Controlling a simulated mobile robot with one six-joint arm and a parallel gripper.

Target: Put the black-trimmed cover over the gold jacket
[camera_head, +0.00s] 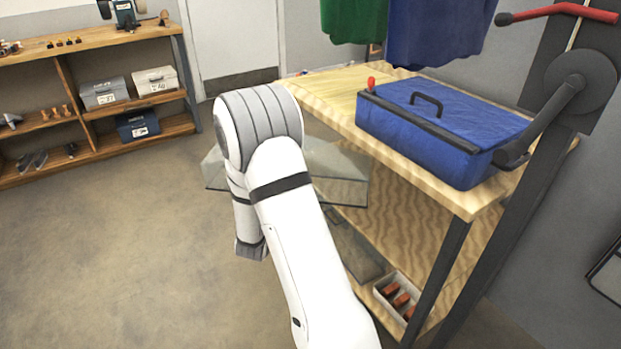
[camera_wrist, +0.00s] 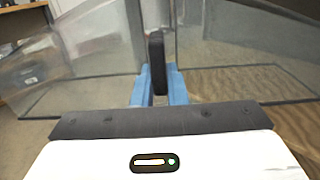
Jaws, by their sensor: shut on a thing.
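A clear, greyish cover (camera_head: 342,190) shows beyond my arm in the head view, beside the left edge of the workbench. It spreads across both sides of the wrist view (camera_wrist: 235,55), with dark edges along its bottom. My gripper (camera_wrist: 158,88) has its blue fingers shut on an upright black piece (camera_wrist: 156,60) at the middle of the cover. In the head view my arm hides the gripper and part of the cover. No gold jacket shows in either view.
The wooden workbench (camera_head: 322,94) holds a blue case (camera_head: 440,120) with a black handle. Green (camera_head: 350,18) and blue (camera_head: 435,30) garments hang above. A crank arm (camera_head: 550,115) stands at the right. Shelves (camera_head: 90,40) with boxes line the left wall. The floor at left is clear.

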